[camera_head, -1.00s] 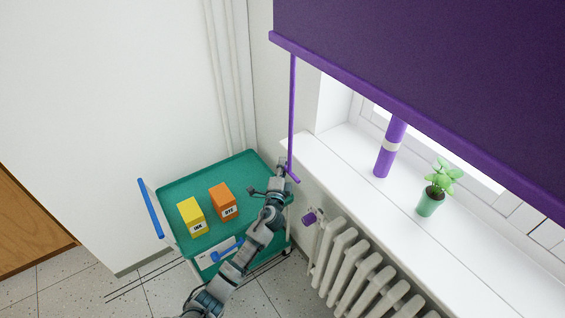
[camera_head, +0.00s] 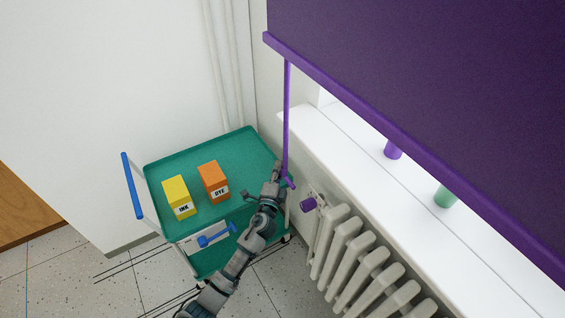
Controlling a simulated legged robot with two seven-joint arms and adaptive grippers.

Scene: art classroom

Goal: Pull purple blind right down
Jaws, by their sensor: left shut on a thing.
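The purple blind (camera_head: 440,95) hangs over the window at the upper right, with a lighter purple bar along its lower edge. A thin purple pull rod (camera_head: 286,115) hangs from the bar's left end and ends in a short crosspiece. My left gripper (camera_head: 281,178) is shut on the rod near its lower end, beside the trolley's right edge. The blind's lower edge hangs in front of the window and hides most of the glass. My right gripper is not in view.
A green trolley (camera_head: 166,163) holds a yellow ink box (camera_head: 178,197) and an orange dye box (camera_head: 213,181). A white radiator (camera_head: 345,250) stands under the white windowsill (camera_head: 335,145). A purple cylinder (camera_head: 394,150) and a green pot (camera_head: 445,197) stand on the sill, partly hidden.

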